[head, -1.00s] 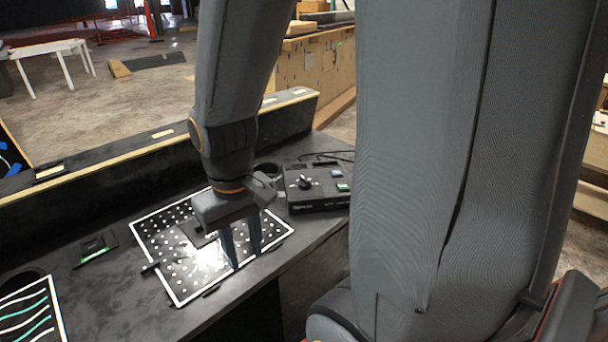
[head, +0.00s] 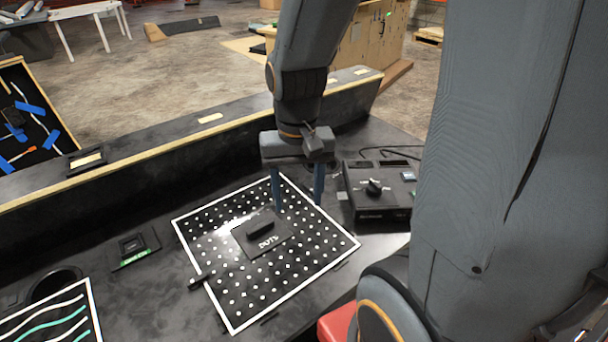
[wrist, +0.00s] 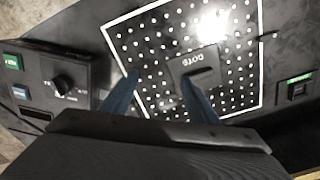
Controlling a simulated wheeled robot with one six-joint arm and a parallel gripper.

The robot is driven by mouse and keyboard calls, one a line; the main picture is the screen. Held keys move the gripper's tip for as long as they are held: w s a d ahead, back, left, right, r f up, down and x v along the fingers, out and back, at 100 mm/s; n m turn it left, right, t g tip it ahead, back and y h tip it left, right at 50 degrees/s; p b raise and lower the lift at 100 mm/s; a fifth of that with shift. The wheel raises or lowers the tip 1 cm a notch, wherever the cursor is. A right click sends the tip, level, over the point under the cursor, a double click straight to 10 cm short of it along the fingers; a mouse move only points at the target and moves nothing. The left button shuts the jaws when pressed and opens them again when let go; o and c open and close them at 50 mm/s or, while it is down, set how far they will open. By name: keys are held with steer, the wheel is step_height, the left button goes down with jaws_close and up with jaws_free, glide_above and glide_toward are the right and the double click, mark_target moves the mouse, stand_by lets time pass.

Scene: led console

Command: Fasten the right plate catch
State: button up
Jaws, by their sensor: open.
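The black plate (head: 235,285) with white dots and a white border lies on the console, marked "DOTS", with a raised black handle (head: 261,229). It also shows in the wrist view (wrist: 160,45). A small black catch (head: 201,279) sits across the plate's left border, and it shows at the right border in the wrist view (wrist: 268,37). I cannot make out a catch at the right border, where my finger covers part of the edge. My gripper (head: 298,202) is open and empty above the plate's far right part, its fingers pointing down; they also show in the wrist view (wrist: 160,98).
A control box (head: 378,190) with a knob and cable stands close to the right of my gripper. A small green-labelled switch (head: 135,248) and a striped panel (head: 55,315) are at left. A raised ledge (head: 150,155) runs along the back. The front console surface is mostly clear.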

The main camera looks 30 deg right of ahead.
mark_target(309, 188)
steer(key=w+d+m, duration=0.2)
steer(key=w+m, duration=0.1)
steer(key=m, duration=0.1)
steer(key=w+d+m, duration=0.3)
steer(key=w+m, duration=0.1)
steer(key=w+d+m, duration=0.3)
steer(key=w+m, duration=0.1)
steer(key=shift+d+f, duration=0.25)
steer(key=shift+f, duration=0.1)
step_height(309, 188, down, 7)
steer(key=shift+f, duration=0.2)
steer(key=shift+c, duration=0.2)
steer(key=c, duration=1)
